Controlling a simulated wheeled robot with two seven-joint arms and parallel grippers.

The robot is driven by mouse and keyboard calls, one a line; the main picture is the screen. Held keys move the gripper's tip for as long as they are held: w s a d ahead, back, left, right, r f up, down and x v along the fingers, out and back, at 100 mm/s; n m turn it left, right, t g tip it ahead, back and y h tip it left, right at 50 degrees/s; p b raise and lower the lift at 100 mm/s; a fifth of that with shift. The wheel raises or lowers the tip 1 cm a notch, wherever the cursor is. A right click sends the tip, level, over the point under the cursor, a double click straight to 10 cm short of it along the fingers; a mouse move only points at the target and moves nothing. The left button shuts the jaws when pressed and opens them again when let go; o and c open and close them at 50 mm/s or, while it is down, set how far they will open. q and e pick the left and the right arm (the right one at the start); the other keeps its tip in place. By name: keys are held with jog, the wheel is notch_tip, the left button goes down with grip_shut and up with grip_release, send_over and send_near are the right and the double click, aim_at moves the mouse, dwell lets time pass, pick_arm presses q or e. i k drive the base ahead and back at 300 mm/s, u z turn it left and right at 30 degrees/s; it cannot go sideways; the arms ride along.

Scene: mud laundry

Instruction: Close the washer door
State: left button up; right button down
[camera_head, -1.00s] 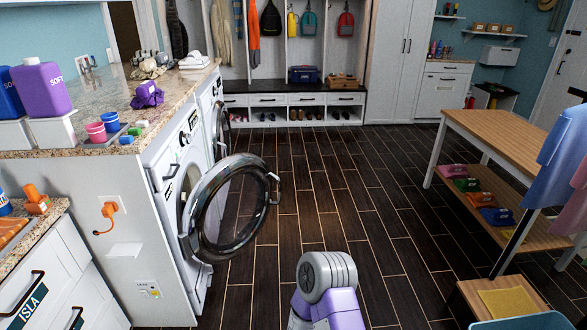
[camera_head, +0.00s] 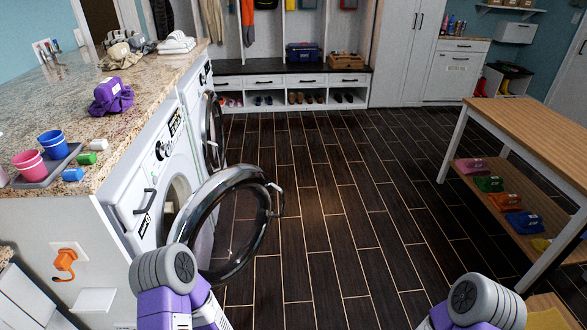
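The front washer (camera_head: 155,180) stands at the left under the stone counter. Its round door (camera_head: 228,222), with a dark glass and a silver rim, is swung wide open into the aisle. The door handle (camera_head: 277,200) is on the door's far-right edge, away from the washer. The washer's opening shows partly behind the door rim. A grey and purple link of my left arm covers the door's lower left; I cannot tell whether it touches the door. A link of my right arm shows at the bottom right. Neither gripper is in view.
A second machine behind has its round door (camera_head: 213,132) standing out too. The counter (camera_head: 120,130) holds cups, a purple cloth bundle and small blocks. A wooden table (camera_head: 540,135) stands at the right. The dark floor (camera_head: 330,220) between is clear.

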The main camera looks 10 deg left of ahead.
aim_at(186, 226)
jog(key=u, duration=0.55)
jog(key=i, duration=1.15)
jog(key=u, duration=0.9)
